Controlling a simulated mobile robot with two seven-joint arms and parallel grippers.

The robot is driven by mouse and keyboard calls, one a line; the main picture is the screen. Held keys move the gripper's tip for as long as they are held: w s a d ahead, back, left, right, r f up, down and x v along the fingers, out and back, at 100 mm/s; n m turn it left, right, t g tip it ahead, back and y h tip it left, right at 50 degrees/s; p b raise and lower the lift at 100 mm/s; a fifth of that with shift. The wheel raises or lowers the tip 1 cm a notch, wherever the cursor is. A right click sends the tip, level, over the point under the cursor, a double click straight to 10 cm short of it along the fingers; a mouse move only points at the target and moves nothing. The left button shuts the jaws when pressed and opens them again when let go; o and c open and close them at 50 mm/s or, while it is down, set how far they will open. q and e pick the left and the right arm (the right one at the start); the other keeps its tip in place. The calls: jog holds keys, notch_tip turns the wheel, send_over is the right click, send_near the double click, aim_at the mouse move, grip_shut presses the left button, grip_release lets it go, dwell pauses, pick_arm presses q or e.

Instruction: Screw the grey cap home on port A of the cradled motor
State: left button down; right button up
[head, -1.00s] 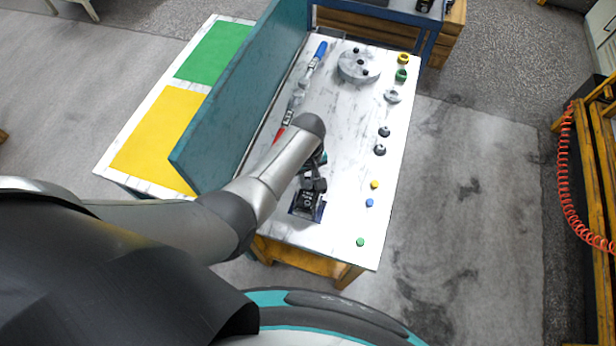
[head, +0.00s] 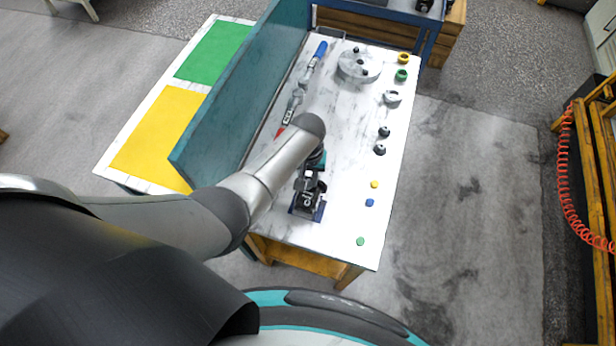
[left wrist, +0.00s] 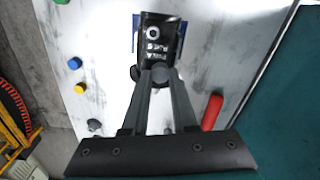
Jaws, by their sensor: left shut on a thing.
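The dark motor (head: 309,201) sits in a blue cradle (head: 319,214) near the front of the white table in the head view. In the left wrist view the motor (left wrist: 157,32) is ahead at the top, with white markings on its face. My left gripper (left wrist: 161,76) is shut on a round grey piece, which looks like the grey cap (left wrist: 161,71). It is at the near end of the motor in that view. I cannot tell whether cap and port touch or how far they are engaged. In the head view my arm hides most of this gripper. My right gripper is not in view.
Along the table's right edge lie yellow, green and grey rings (head: 392,97), dark knobs (head: 384,131) and small coloured caps (head: 370,203).

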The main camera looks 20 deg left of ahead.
pick_arm(q)
jog(key=m, duration=0.4)
jog(key=c, duration=0.9)
grip_release()
jog(key=n, duration=0.5)
jog(key=shift+f, duration=0.1)
jog(key=n, duration=0.5)
